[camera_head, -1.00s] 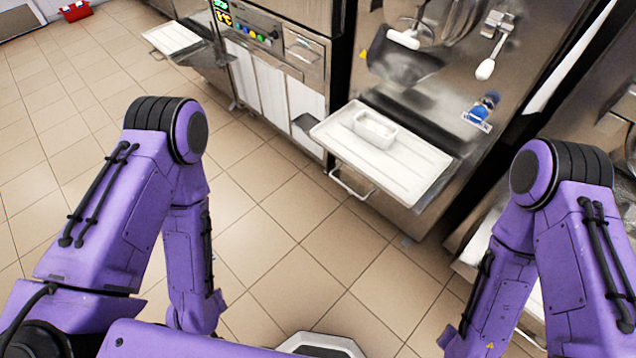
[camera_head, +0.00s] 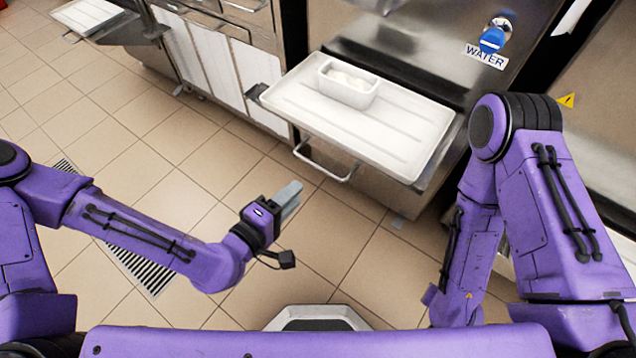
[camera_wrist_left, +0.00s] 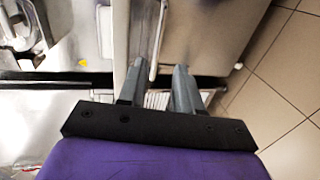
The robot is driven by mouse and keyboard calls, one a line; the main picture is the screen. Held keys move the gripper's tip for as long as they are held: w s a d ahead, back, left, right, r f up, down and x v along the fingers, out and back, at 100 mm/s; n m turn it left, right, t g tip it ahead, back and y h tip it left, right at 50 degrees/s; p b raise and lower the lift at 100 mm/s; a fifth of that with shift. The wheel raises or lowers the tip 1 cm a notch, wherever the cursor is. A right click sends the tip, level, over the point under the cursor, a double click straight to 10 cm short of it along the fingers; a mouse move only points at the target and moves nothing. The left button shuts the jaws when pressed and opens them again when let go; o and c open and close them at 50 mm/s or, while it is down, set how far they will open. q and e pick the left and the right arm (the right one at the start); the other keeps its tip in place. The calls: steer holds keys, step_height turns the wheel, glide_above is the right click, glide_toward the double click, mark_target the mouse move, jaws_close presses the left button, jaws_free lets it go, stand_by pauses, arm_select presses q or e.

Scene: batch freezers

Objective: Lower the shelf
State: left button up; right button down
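The shelf (camera_head: 395,165) juts out from the front of the steel machine in the head view, level and bearing a white tray (camera_head: 345,125). A bent metal bar handle (camera_head: 327,172) hangs at its front left edge. My left gripper (camera_head: 290,197) is in front of and a little below the handle, apart from it. In the left wrist view its two fingers (camera_wrist_left: 157,88) stand apart with nothing between them, and a metal bar, seemingly the handle (camera_wrist_left: 158,42), shows beyond the fingertips. My right forearm hangs at the right of the head view; its gripper is not visible.
A white tub (camera_head: 348,84) with pale contents stands on the tray. A blue water knob (camera_head: 492,40) is on the machine above. Another shelf with a tray (camera_head: 88,15) is at the far left. The tiled floor (camera_head: 190,190) before the machines is clear.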

mark_target(319, 165)
arm_select(q)
steer(key=b+x, duration=0.2)
steer(key=x, duration=0.3)
steer(key=b+x, duration=0.2)
steer(key=x, duration=0.4)
steer(key=shift+w+a+r+b, duration=0.1)
steer(key=shift+w+a+b, duration=0.1)
steer(key=shift+w+b, duration=0.1)
jaws_close()
